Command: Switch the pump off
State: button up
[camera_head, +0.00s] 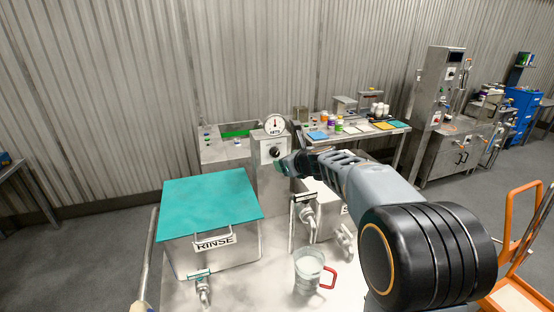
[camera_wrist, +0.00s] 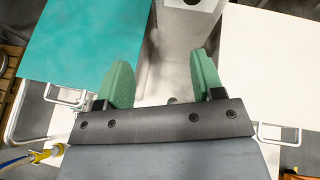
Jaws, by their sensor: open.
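A grey metal control box (camera_head: 257,165) stands behind the tanks, with a dark round knob (camera_head: 275,152) on its front panel. A round dial gauge (camera_head: 275,124) sits on top of it. I cannot read the knob's setting. In the wrist view the panel (camera_wrist: 207,6) shows only at the top edge, with part of the dark knob (camera_wrist: 191,2). My gripper (camera_wrist: 163,78) is open and empty, its two green fingers apart. In the head view my gripper (camera_head: 284,167) is just below and right of the knob; I see no contact.
A tank with a teal lid (camera_head: 210,207), marked RINSE, stands at left; a white-topped tank (camera_wrist: 270,65) is at right. A clear jug with a red handle (camera_head: 308,270) stands on the front bench near metal taps (camera_head: 307,213). An orange cart (camera_head: 520,240) is far right.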

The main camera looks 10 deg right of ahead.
aim_at(276, 154)
jog(key=w+f+m+p, duration=0.1)
jog(key=w+f+m, duration=0.1)
jog(key=w, duration=0.3)
jog(key=w+f+m+p, duration=0.1)
jog(key=w+f+m, duration=0.1)
jog(key=w, duration=0.4)
jog(key=w+f+m+t+h+p, duration=0.1)
jog(key=w+f+m, duration=0.1)
jog(key=w, duration=0.3)
jog(key=shift+w+a+f+m+p, duration=0.2)
jog(key=shift+a+f+m+p, duration=0.05)
jog(key=shift+m+p, duration=0.15)
jog(key=shift+w+a+f+p, duration=0.15)
jog(key=shift+w+f+p, duration=0.2)
jog(key=shift+w, duration=0.25)
jog(key=c, duration=0.9)
